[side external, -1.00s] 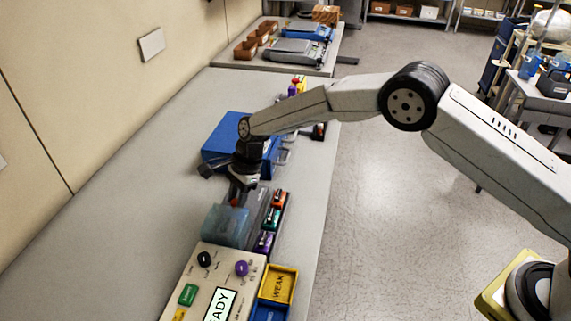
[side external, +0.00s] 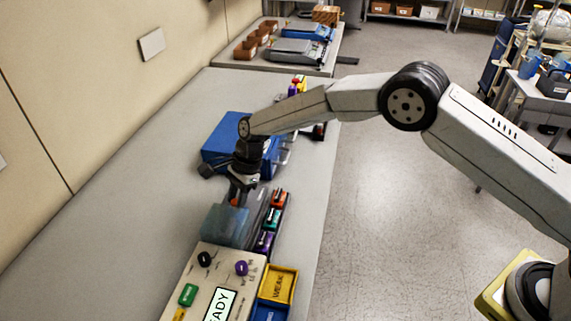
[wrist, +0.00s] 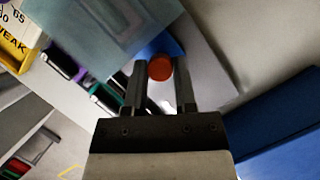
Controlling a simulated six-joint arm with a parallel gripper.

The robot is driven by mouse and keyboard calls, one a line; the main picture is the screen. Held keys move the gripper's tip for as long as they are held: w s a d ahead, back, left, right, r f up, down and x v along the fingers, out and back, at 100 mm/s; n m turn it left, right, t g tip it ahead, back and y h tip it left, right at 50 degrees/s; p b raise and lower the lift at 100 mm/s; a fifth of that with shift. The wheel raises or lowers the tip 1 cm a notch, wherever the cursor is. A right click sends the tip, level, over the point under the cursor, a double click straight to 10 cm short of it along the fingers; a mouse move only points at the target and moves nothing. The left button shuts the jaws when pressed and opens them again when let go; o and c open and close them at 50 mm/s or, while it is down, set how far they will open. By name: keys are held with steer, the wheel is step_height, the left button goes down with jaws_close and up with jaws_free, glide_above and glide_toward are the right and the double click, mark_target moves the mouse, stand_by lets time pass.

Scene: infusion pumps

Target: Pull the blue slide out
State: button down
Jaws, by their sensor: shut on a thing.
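My gripper (wrist: 160,85) points down at the pump with the translucent blue-grey cover (side external: 228,226); it also shows in the side view (side external: 240,192). Its two fingers are shut on a round orange-red knob (wrist: 160,68), seen between them. A bright blue piece (wrist: 166,44), which looks like the blue slide, shows just beyond the knob and partly under the cover (wrist: 105,30). The fingers and cover hide much of it. In the side view the knob (side external: 235,202) is a small red spot by the fingertips, and I cannot make out the slide.
A cream control panel (side external: 212,275) with knobs stands in front, beside yellow and blue trays (side external: 279,284). Small coloured clips (side external: 271,219) line the pump's right side. A large blue box (side external: 222,137) stands behind my gripper. The bench is clear on the left.

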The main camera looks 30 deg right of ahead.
steer(key=shift+w, duration=0.1)
steer(key=shift+w+d, duration=2.7)
steer(key=shift+r, duration=0.1)
steer(key=c, duration=0.7)
jaws_free()
steer(key=v, duration=0.7)
steer(key=shift+d+r, duration=0.2)
steer(key=shift+r, duration=0.1)
